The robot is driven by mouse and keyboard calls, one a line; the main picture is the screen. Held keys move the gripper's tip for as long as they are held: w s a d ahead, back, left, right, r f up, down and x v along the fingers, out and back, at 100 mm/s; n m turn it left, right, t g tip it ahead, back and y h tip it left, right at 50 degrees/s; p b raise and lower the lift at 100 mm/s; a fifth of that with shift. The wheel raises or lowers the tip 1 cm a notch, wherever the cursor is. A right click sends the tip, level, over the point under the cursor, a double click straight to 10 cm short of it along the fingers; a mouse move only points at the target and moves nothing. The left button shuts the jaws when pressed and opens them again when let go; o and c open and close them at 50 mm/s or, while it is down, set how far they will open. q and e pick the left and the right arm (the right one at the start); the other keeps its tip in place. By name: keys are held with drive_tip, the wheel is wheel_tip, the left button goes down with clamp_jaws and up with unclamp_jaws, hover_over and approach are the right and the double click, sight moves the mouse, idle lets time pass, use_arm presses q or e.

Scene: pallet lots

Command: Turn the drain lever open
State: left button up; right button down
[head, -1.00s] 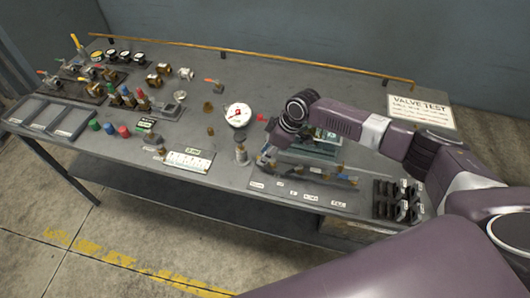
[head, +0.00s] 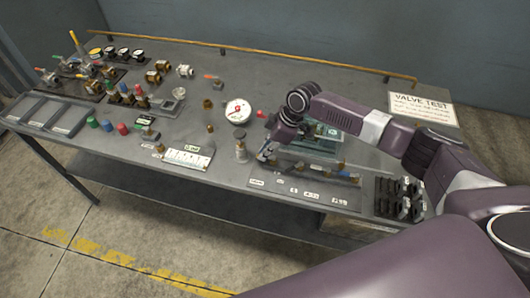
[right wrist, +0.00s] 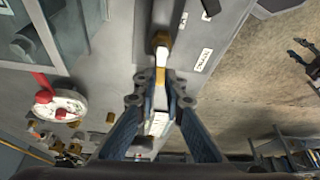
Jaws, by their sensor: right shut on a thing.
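My right gripper (head: 266,157) is at the left end of the valve row on the front right of the bench. In the right wrist view its fingertips (right wrist: 161,84) are closed around a small yellow lever end (right wrist: 160,74), which I take for the drain lever. A brass fitting (right wrist: 160,40) sits just beyond it in line. A white label (right wrist: 203,60) lies beside the row; its lettering is too small to read surely. The gripper hides most of the lever in the head view.
A white round gauge (head: 238,111) stands left of my right gripper, with a red part near it. A block of black pieces (head: 398,199) is at the right end. A VALVE TEST sign (head: 422,109) lies at the back right.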

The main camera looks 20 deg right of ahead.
drive_tip(key=n+b, duration=0.2)
drive_tip(key=s+n+g+b, duration=0.1)
drive_tip(key=n+b, duration=0.1)
drive_tip(key=shift+a+f+g+y, duration=0.15)
drive_tip(key=shift+a+g+y, duration=0.05)
drive_tip(key=shift+g+y, duration=0.1)
drive_tip(key=n+g+b, duration=0.1)
drive_tip(key=n, duration=0.1)
drive_tip(key=s+n+b, duration=0.1)
drive_tip(key=n+b, duration=0.1)
drive_tip(key=shift+n+g, duration=0.4)
drive_tip(key=n+b, duration=0.1)
drive_tip(key=n+g+b, duration=0.1)
drive_tip(key=n, duration=0.1)
drive_tip(key=s+n+h+b, duration=0.1)
drive_tip(key=shift+d+g, duration=0.3)
drive_tip(key=shift+s+d+r+n+g+h+b, duration=0.15)
drive_tip(key=shift+d+n+h+b, duration=0.15)
drive_tip(key=shift+n, duration=0.55)
drive_tip(key=shift+s+d+r+n+g+h+b, duration=0.15)
drive_tip(key=shift+n+b, duration=0.25)
drive_tip(key=shift+n, duration=0.45)
drive_tip(key=shift+a, duration=0.1)
drive_tip(key=c, duration=2)
unclamp_jaws()
drive_tip(key=shift+f, duration=0.1)
